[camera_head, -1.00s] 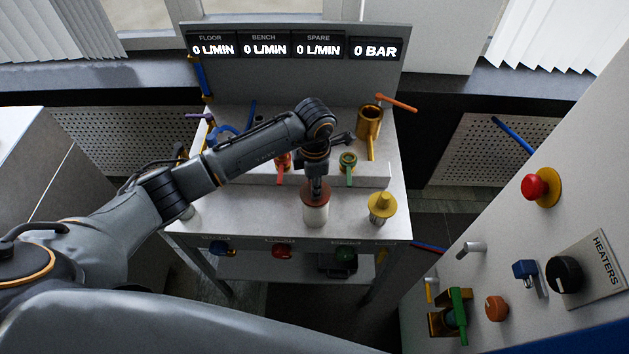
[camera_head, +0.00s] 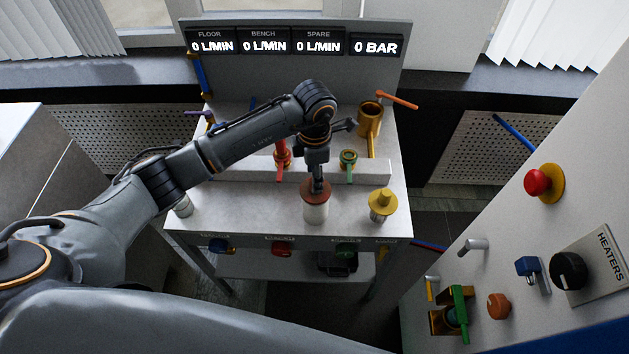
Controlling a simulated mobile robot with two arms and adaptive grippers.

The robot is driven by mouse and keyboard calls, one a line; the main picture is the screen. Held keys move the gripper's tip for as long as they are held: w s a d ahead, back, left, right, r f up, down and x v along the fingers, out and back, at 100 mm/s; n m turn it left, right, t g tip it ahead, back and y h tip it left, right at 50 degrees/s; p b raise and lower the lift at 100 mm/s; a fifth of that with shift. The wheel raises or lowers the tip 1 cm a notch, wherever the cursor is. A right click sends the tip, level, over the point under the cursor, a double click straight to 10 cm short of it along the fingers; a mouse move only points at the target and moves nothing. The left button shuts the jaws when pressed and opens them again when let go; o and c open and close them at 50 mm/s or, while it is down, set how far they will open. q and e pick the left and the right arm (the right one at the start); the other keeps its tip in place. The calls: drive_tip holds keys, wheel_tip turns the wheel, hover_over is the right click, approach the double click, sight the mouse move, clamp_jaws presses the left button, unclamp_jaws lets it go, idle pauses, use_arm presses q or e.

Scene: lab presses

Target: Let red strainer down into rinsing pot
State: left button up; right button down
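The red strainer (camera_head: 305,189) shows as a reddish-brown disc at the top of a pale, whitish pot (camera_head: 316,213) near the front of the bench. I cannot tell whether the disc rests on the rim or sits slightly above it. My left gripper (camera_head: 318,187) points straight down at the middle of the disc. Its fingertips are close together and hide the strainer's knob, so I cannot tell whether they grip it. My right gripper is out of view.
A yellow strainer in a pot (camera_head: 382,205) stands just right on the bench (camera_head: 250,205); a pale pot (camera_head: 183,207) stands at its left edge. Red (camera_head: 281,160) and green (camera_head: 348,160) valves and a brass fitting (camera_head: 369,120) are behind. A heater panel (camera_head: 560,230) rises at right.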

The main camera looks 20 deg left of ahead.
use_arm(q)
wheel_tip(320, 180, up, 8)
drive_tip(key=shift+b, duration=1.15)
drive_tip(key=shift+r, duration=0.55)
